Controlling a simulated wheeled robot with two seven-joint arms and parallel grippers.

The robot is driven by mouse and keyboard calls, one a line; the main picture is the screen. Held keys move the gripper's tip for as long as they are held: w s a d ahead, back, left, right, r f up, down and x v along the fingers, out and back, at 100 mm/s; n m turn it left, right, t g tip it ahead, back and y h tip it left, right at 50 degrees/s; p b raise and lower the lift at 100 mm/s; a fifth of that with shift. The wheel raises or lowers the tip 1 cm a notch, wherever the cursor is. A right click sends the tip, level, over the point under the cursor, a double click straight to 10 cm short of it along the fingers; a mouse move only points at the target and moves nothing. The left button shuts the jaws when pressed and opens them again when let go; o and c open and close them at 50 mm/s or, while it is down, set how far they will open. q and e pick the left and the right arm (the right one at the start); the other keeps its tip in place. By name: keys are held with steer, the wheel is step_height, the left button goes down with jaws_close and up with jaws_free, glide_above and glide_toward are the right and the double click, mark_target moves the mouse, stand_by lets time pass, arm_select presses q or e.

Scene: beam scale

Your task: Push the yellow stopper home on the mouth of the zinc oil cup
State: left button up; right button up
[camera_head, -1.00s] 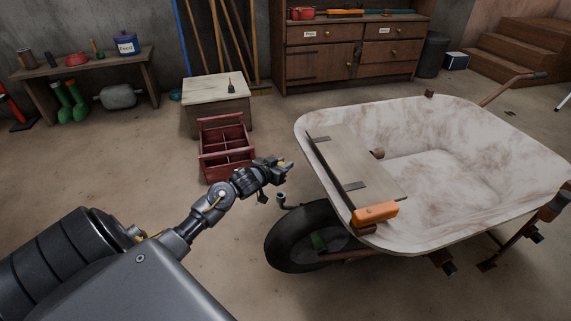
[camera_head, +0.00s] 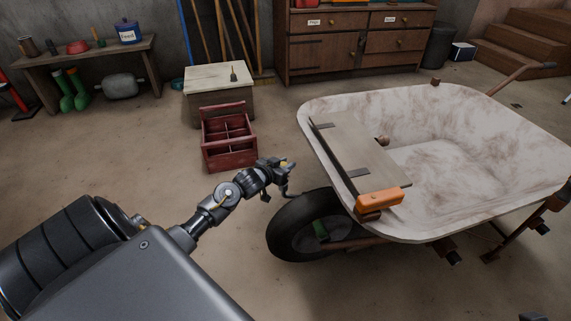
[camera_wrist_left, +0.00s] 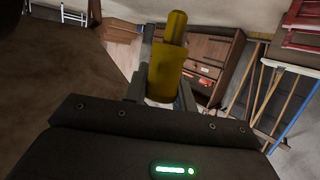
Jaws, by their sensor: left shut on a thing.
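The yellow stopper (camera_wrist_left: 167,65) is in my left gripper (camera_wrist_left: 161,92), standing up between the fingers in the left wrist view. It has a thick lower body and a narrower top. In the head view the left gripper (camera_head: 287,165) is held out left of the wheelbarrow, and a small patch of the yellow stopper (camera_head: 284,163) shows in it. I cannot make out the zinc oil cup in either view. My right gripper cannot be made out.
The wheelbarrow (camera_head: 480,215) fills the right side, with a board (camera_head: 355,145) and an orange tool (camera_head: 379,197) across its near end. A red divided carrier (camera_head: 229,155) stands on the floor beyond my gripper. A low bench (camera_head: 85,52) and drawers (camera_head: 350,45) stand behind.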

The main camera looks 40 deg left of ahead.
arm_select(q)
steer(key=shift+f, duration=0.2)
steer(key=shift+f+b, duration=1.05)
steer(key=shift+f, duration=1)
steer(key=o, duration=1.1)
steer(key=shift+c, duration=0.2)
